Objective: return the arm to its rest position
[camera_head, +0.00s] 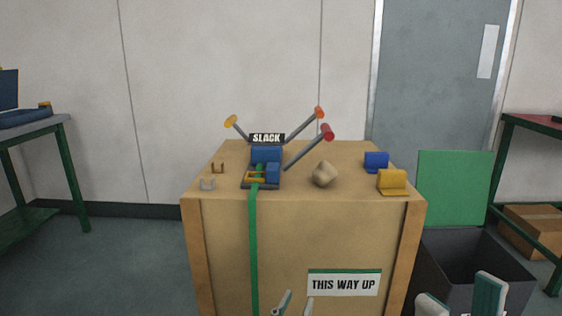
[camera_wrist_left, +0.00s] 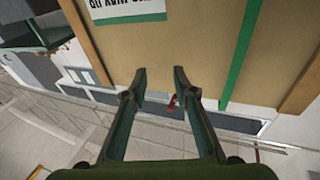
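My left gripper (camera_head: 293,305) shows only its fingertips at the bottom edge of the head view, in front of the wooden crate (camera_head: 225,240). In the left wrist view the left gripper (camera_wrist_left: 159,74) is open, with nothing between its fingers. The crate's front face (camera_wrist_left: 195,50) lies beyond the fingertips, apart from them. My right gripper (camera_head: 461,294) is at the bottom right of the head view, its two fingertips spread apart with nothing seen between them. Both arms and the gripper bases are out of the head view.
On the crate stand a device with a SLACK sign (camera_head: 266,138) and levers, a beige lump (camera_head: 324,174), a blue block (camera_head: 376,160) and a yellow block (camera_head: 392,181). A green strap (camera_head: 253,250) hangs down the front. A dark open bin (camera_head: 440,262) stands right; benches flank both sides.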

